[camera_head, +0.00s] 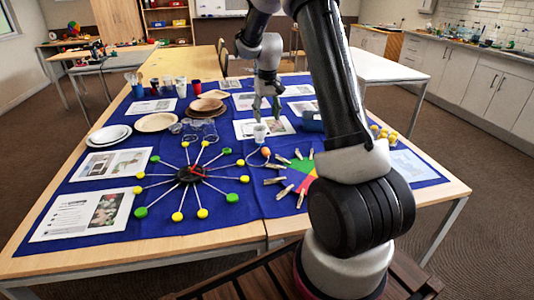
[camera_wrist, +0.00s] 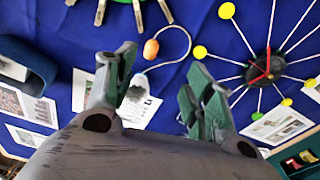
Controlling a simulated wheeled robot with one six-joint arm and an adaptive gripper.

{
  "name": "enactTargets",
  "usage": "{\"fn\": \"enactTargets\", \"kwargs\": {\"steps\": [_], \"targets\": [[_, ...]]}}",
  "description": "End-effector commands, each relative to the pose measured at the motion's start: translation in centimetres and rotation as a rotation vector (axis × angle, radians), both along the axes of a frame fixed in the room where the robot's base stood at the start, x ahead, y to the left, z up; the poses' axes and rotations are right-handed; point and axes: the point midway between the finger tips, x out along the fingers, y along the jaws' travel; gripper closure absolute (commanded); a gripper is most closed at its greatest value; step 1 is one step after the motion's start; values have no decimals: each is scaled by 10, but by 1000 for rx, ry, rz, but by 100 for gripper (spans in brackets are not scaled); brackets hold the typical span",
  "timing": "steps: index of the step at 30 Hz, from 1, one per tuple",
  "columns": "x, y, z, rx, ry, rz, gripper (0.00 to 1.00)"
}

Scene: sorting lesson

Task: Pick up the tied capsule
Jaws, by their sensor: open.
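A small orange capsule (camera_wrist: 151,49) with a thin pale cord tied to it lies on the blue cloth in the wrist view. The cord loops round towards a small white piece (camera_wrist: 140,82) between my fingers' line of sight. In the head view the orange capsule (camera_head: 266,152) lies just in front of a small white cup-like piece (camera_head: 260,132). My gripper (camera_head: 266,113) is open and empty above the cloth, pointing down, behind the capsule. Its green-padded fingers (camera_wrist: 160,80) are spread apart in the wrist view, touching nothing.
A wheel of sticks with yellow and green ends (camera_head: 190,174) lies left of the capsule. Clothespins (camera_head: 275,180) lie around a coloured disc at right. Glass jars (camera_head: 205,128), plates (camera_head: 157,122), printed sheets and a blue bin (camera_head: 312,122) stand around.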

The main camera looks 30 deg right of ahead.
Motion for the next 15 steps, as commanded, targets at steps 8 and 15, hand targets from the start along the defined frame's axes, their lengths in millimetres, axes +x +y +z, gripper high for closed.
{"fn": "enactTargets", "kwargs": {"steps": [8, 15], "targets": [[38, -22, -103, 10, 63, -27, 47], [41, -24, -135, 11, 70, -29, 47]]}}
